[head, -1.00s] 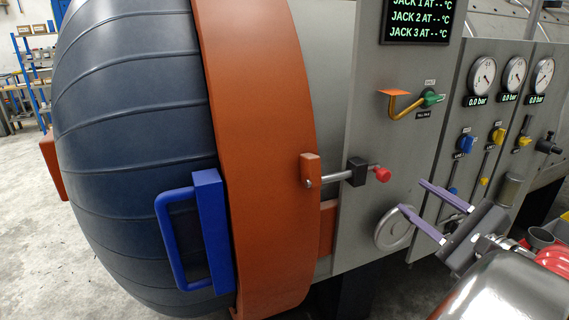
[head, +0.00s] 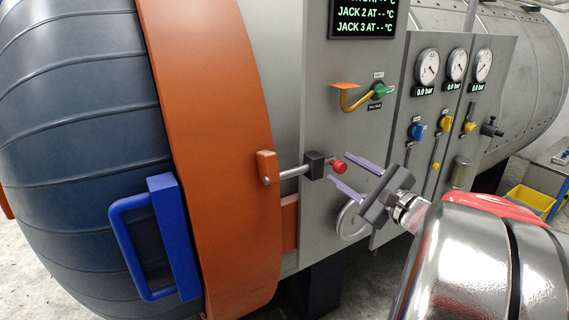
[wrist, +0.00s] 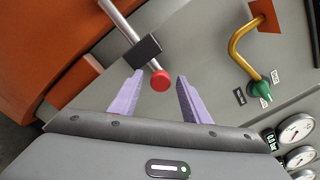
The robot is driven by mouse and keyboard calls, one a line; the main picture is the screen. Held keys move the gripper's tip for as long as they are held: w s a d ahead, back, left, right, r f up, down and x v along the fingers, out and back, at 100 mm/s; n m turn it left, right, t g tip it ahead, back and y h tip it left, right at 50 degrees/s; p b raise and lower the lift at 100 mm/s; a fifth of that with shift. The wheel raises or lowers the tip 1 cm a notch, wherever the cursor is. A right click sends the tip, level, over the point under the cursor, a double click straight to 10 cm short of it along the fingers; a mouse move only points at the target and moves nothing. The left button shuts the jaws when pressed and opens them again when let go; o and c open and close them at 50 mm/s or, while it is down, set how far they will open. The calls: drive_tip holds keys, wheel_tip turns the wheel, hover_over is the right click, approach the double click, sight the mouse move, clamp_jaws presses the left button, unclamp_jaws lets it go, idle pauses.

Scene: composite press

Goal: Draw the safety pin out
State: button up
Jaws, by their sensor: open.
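The safety pin (head: 293,172) is a grey rod with a red knob (head: 338,166) on its right end. It runs through a dark block (head: 314,165) on the grey panel and into an orange lug (head: 266,167) on the door ring. My gripper (head: 346,174) is open, its two purple fingers pointing left at the knob. In the wrist view the red knob (wrist: 160,80) lies between the fingertips (wrist: 158,82), nearer the right one. I see no finger touching it. The pin is seated in the block and lug.
A yellow lever with a green hub (head: 378,90) is above the gripper. Gauges (head: 427,66) and small valves are to the right. A blue handle (head: 160,235) is on the vessel door at left.

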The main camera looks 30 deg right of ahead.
drive_tip(key=shift+w, duration=0.1)
drive_tip(key=shift+c, duration=0.5)
clamp_jaws()
